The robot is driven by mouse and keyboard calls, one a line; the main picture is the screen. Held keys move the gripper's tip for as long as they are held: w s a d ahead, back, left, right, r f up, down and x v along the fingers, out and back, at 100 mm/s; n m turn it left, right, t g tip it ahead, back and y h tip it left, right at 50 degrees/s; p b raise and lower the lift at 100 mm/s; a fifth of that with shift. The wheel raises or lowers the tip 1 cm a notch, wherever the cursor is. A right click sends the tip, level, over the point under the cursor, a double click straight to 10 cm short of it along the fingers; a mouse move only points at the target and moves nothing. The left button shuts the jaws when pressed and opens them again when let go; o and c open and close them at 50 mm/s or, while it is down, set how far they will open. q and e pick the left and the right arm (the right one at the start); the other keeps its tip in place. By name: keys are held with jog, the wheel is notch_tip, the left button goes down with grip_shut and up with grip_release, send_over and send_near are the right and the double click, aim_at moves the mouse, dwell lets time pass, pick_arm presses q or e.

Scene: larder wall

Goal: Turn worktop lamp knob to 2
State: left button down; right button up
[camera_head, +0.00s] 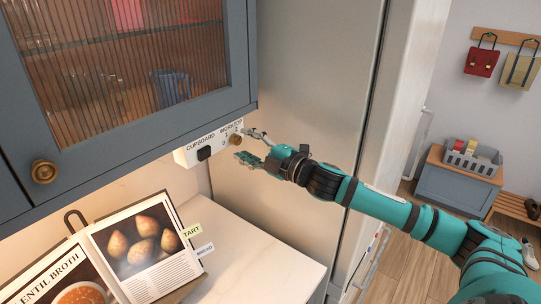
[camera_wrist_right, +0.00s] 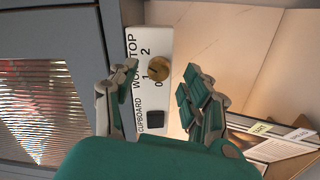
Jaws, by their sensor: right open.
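The worktop lamp knob (camera_head: 236,139) is a round brass knob on a white switch panel (camera_head: 190,156) under the wall cupboard. In the right wrist view the knob (camera_wrist_right: 158,68) sits beside the printed marks 0, 1 and 2; I cannot tell for sure which mark it points at. My right gripper (camera_head: 247,146) is open and empty, its fingers pointing at the panel just right of the knob. In the wrist view the gripper (camera_wrist_right: 148,82) has its fingers spread to either side, with the knob visible between and beyond them, apart from it. My left gripper is out of view.
A black cupboard switch (camera_wrist_right: 156,119) sits on the same panel. The glass-fronted cupboard (camera_head: 120,80) is directly above. An open cookbook (camera_head: 140,250) with tabs stands on the pale worktop (camera_head: 255,250) below. A tall flat panel (camera_head: 315,90) rises at the right.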

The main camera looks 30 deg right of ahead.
jog(key=v, duration=1)
jog(key=shift+s, duration=0.3)
jog(key=shift+d+f, duration=0.1)
